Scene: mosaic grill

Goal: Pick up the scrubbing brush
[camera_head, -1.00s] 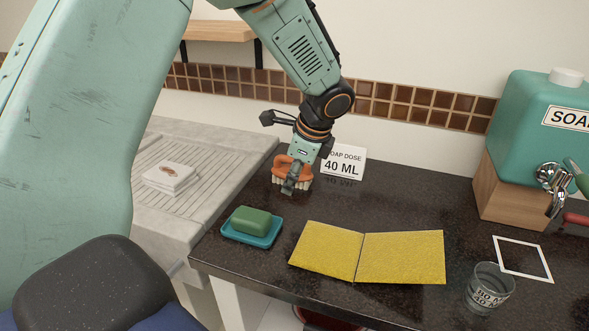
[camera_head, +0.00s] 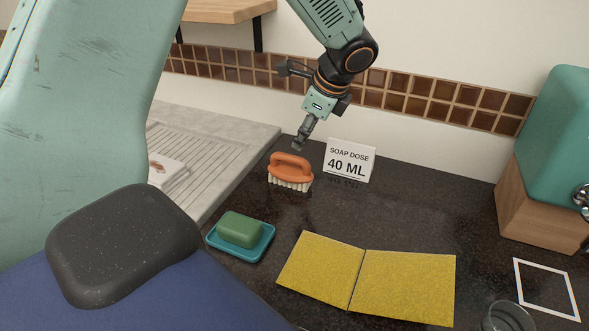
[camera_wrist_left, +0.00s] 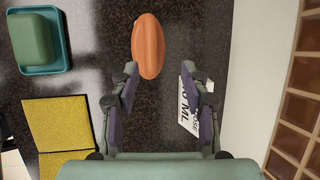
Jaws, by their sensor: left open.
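The scrubbing brush (camera_head: 290,172) has an orange handle and pale bristles. It stands bristles down on the dark counter, left of the soap dose sign. My left gripper (camera_head: 298,146) is above and behind the brush, open and empty. In the left wrist view the orange brush (camera_wrist_left: 148,46) lies ahead of the open fingertips of my left gripper (camera_wrist_left: 165,72), nearer the left finger. No contact with the brush is visible. My right gripper is not in view.
The soap dose sign (camera_head: 349,160) stands close right of the brush. A green soap bar (camera_head: 241,229) on a teal dish (camera_head: 262,248) and yellow cloths (camera_head: 405,285) lie in front. A tiled wall (camera_head: 400,92) is behind. A glass (camera_head: 507,318) stands at front right.

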